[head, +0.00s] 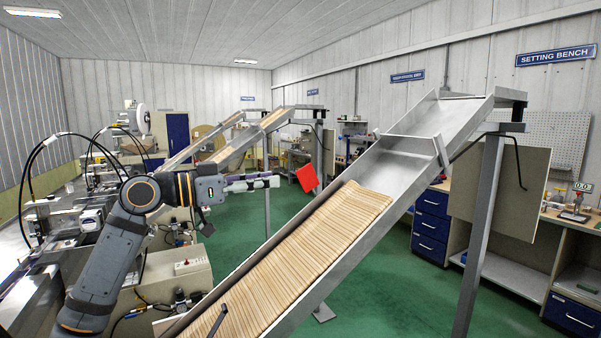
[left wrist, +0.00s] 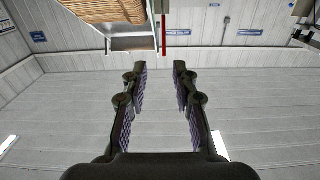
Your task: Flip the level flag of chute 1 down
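The red level flag (head: 307,178) stands up at the left side of the near chute (head: 415,140), tilted in the head view. In the left wrist view the flag (left wrist: 164,35) is a thin red strip just beyond the fingertips. My left gripper (head: 276,181) is to the left of the flag, with a small gap between them in the picture. In the left wrist view my left gripper (left wrist: 160,68) has its fingers apart with nothing between them. The flag's hinge is not clear to see. My right gripper is not in view.
Wooden sticks (head: 290,255) fill the chute's lower part. A dark bent rod (head: 217,320) lies over them. A grey post (head: 481,235) carries the chute's upper end. More chutes (head: 240,140) stand behind, and benches (head: 520,250) are at the right.

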